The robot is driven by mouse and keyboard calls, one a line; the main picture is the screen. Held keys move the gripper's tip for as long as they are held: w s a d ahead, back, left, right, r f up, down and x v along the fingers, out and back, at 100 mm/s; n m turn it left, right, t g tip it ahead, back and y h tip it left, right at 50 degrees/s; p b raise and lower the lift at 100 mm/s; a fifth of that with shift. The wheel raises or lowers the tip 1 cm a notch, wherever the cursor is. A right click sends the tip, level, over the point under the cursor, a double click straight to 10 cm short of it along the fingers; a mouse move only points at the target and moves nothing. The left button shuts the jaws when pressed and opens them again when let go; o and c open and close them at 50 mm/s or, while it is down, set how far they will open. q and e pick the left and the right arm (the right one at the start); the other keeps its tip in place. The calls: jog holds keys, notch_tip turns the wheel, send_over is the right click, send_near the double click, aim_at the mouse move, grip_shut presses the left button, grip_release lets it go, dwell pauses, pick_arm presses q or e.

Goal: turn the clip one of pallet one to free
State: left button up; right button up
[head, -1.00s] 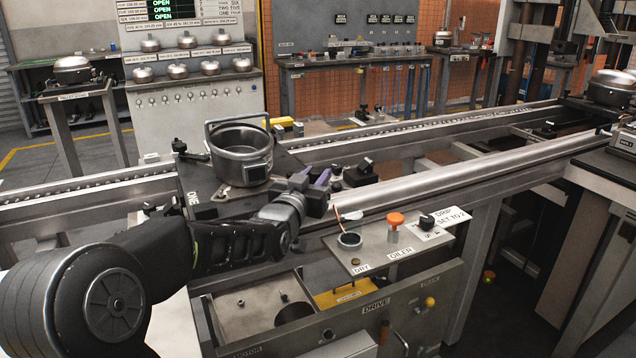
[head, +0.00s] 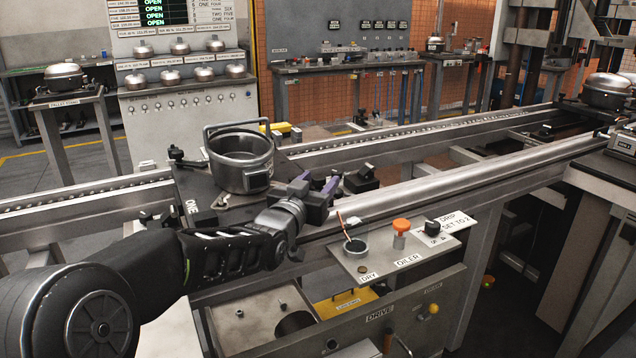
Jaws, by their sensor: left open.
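Pallet one is the dark plate (head: 190,182) on the near conveyor, marked ONE at its near left corner. An open metal shell (head: 240,170) with a raised handle stands on it. A black clip block (head: 362,179) stands at the plate's right side, and another black clip (head: 177,154) at its far left corner. I cannot tell which is clip one. My left gripper (head: 321,180) is open, its purple-tipped fingers apart just left of the right clip block, over the plate's near right part. Its wrist hides what lies under it. My right gripper is out of view.
An oiler panel (head: 375,262) with an orange knob (head: 401,225) and a small cup lies just in front of the gripper. Conveyor rails (head: 440,178) run to the right. A finished compressor (head: 607,92) sits far right. Display shelves stand behind.

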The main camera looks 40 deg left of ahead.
pick_arm(q)
jog(key=v, duration=0.6)
jog(key=shift+s+r+p, duration=0.1)
jog(key=shift+s+p, duration=0.2)
jog(key=shift+s, duration=0.05)
jog(key=shift+s+d, duration=0.2)
jog(key=shift+s, duration=0.35)
